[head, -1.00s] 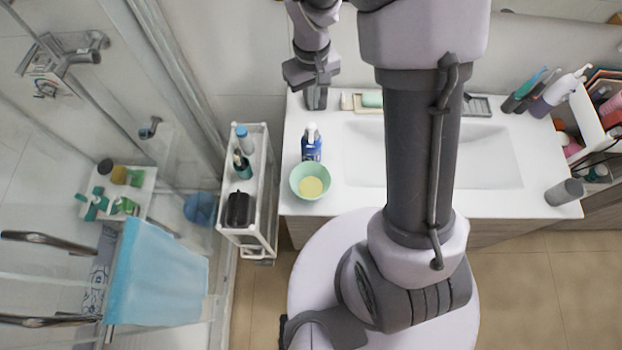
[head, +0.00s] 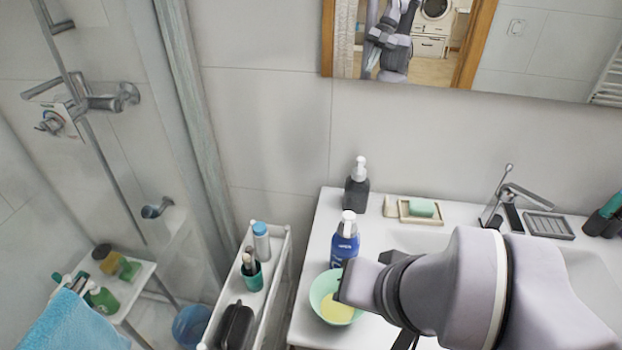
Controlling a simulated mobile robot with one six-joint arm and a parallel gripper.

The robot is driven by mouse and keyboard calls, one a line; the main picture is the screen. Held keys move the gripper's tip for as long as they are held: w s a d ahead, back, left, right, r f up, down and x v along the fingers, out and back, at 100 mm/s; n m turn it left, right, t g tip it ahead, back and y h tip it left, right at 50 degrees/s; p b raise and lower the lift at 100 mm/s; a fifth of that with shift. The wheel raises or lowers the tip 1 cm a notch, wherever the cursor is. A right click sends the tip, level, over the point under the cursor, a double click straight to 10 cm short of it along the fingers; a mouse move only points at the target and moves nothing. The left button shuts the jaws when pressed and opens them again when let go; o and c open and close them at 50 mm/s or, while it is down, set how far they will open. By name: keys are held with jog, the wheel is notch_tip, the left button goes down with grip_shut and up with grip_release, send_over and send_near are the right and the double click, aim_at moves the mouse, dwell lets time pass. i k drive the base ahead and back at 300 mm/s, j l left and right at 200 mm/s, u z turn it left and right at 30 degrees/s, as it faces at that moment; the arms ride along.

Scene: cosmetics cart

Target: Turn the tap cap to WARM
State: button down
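The chrome sink tap (head: 507,196) stands at the back of the white counter, right of centre, with a thin lever on top. No WARM marking is readable at this size. A chrome shower mixer (head: 108,102) with a round knob (head: 48,123) on a pale plate is on the shower wall at the left. My arm fills the lower right and hides part of the basin and counter in front of the sink tap. My gripper's fingertips cannot be made out, so its opening is not shown.
On the counter are a dark pump bottle (head: 356,188), a blue bottle (head: 344,243), a green bowl (head: 321,292), a soap dish (head: 405,217) and a grey ridged tray (head: 548,226). A white cart (head: 276,266) stands left; a mirror (head: 545,55) hangs above.

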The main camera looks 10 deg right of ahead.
aim_at(503, 192)
jog(key=z, duration=1.4)
